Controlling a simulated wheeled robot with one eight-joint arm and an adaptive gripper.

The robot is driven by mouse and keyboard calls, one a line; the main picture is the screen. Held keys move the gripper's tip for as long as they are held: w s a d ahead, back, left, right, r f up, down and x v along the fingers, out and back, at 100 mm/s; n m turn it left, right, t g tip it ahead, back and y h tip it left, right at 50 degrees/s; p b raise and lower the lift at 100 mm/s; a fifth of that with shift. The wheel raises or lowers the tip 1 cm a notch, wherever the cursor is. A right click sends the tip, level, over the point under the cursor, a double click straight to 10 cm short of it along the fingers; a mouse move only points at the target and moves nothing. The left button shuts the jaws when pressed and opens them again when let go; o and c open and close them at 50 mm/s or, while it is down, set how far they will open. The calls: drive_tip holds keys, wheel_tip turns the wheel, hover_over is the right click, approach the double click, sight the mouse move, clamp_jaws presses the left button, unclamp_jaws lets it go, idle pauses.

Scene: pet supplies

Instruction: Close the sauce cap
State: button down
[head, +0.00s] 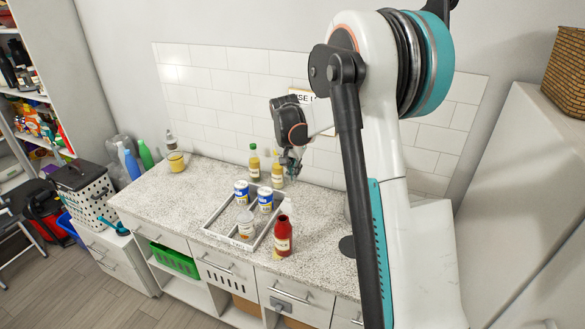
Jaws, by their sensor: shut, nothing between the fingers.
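A red sauce bottle (283,240) with a pale label stands upright on the speckled counter, by the right front side of a divided tray. Its top is small in the head view, and I cannot tell how its cap sits. My gripper (291,166) is shut and empty. It hangs above the back of the counter, in front of the tiled wall, close to two yellow bottles with coloured caps, the left one (254,163) and the right one (277,172). In the picture it is above and apart from the red bottle. The fingertips are small and partly blend with the bottles behind.
The tray (211,224) holds two blue-and-white cans (241,191) and a jar (246,226). A yellow jar (176,161) stands at the back left. The counter's left part (160,198) is clear. My arm hides much of the right side.

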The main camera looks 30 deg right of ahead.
sight(287, 205)
wheel_tip(287, 205, down, 6)
drive_tip(key=s+a, duration=0.1)
drive_tip(key=a, duration=0.1)
drive_tip(key=shift+s+r, duration=0.15)
drive_tip(key=shift+r, duration=0.05)
drive_tip(key=shift+s+a, duration=0.1)
drive_tip(key=shift+a, duration=0.05)
idle(0.4)
drive_tip(key=shift+s+a+r+h, duration=0.1)
drive_tip(key=shift+a+r+h, duration=0.1)
drive_tip(key=shift+h, duration=0.2)
